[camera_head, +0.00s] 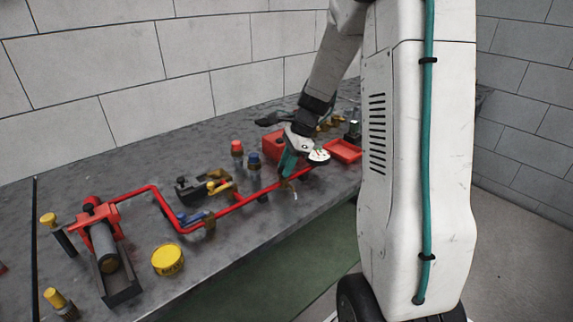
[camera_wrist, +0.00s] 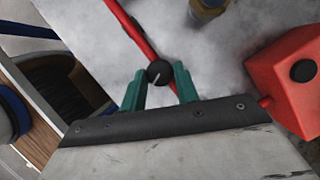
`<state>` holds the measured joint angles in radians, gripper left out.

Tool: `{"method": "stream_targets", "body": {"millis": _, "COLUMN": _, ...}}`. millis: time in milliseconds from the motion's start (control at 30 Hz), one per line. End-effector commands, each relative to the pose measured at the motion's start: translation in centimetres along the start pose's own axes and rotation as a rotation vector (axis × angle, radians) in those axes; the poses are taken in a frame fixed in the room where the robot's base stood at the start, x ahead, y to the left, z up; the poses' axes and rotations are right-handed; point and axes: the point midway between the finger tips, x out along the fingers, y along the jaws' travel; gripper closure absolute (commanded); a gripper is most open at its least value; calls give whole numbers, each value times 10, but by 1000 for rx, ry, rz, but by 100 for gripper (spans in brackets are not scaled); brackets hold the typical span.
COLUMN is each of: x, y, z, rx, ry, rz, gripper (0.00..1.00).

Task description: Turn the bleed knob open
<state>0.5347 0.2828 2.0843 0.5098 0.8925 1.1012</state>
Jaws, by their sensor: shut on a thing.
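The bleed knob (camera_wrist: 159,72) is small, round and black with a white pointer line. In the wrist view it sits beside the red pipe (camera_wrist: 129,24), between the tips of my two teal fingers. My gripper (camera_wrist: 160,84) is shut on the knob, with a finger on either side of it. The white line slants across the knob's top. In the head view my gripper (camera_head: 289,162) reaches down to the right part of the red pipe (camera_head: 240,204), and the knob is hidden there.
A white-faced gauge (camera_head: 318,156) stands close right of my gripper. A red box (camera_head: 278,146) is behind it, also at right in the wrist view (camera_wrist: 280,75). A red tray (camera_head: 343,151), dark bottles with red and blue caps, and a yellow tin (camera_head: 167,259) share the bench.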

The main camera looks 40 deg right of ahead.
Motion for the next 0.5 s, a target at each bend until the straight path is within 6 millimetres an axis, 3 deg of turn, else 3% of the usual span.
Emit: {"method": "stream_targets", "body": {"millis": 500, "x": 0, "y": -5, "z": 2, "rx": -457, "ry": 0, "rz": 189, "gripper": 92}}
